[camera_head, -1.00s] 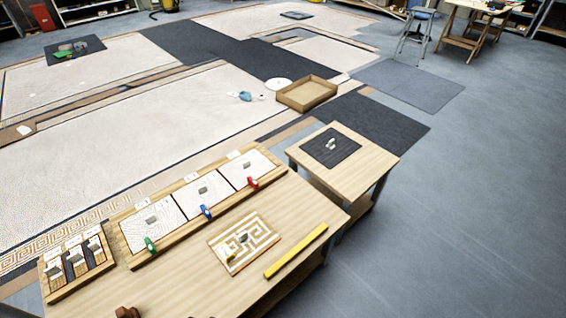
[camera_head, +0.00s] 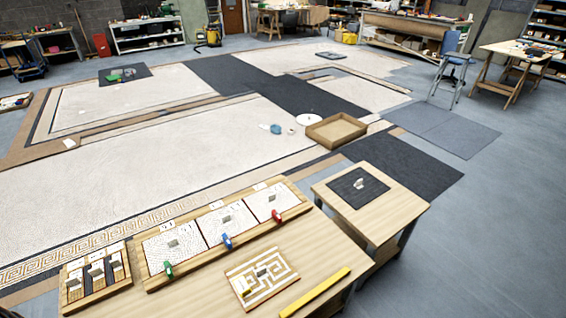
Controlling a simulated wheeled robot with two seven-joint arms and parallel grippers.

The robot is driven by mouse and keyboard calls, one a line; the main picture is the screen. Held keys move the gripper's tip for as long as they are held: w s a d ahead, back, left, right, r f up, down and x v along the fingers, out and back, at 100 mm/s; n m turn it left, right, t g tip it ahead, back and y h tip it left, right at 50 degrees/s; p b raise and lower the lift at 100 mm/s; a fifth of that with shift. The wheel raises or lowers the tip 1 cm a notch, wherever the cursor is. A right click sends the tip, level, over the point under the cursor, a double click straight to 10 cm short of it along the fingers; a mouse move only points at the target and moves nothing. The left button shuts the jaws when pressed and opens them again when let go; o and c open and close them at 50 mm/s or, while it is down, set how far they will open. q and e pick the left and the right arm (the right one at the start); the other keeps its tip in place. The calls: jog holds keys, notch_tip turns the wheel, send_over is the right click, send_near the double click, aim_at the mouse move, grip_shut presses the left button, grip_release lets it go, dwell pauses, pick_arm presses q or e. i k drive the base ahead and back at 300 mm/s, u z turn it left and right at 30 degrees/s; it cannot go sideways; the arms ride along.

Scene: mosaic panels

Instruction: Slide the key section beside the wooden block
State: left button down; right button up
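The key section is most likely the small panel with a tan-and-white meander pattern (camera_head: 262,281), lying flat on the near wooden table (camera_head: 215,295). A small grey piece and a small yellowish piece sit on it. I cannot make out a thing that is clearly the wooden block. Neither of my grippers is in view.
A yellow bar (camera_head: 315,293) lies right of the meander panel. Behind it stands a long wooden frame (camera_head: 155,284) with three white panels and green, red and blue clamps. A slotted rack (camera_head: 72,307) is at left. A side table (camera_head: 400,208) carries a dark mat (camera_head: 345,193).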

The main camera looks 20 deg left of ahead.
aim_at(267, 272)
jog(key=u, duration=4.05)
jog(key=k, duration=1.75)
jog(key=z, duration=1.1)
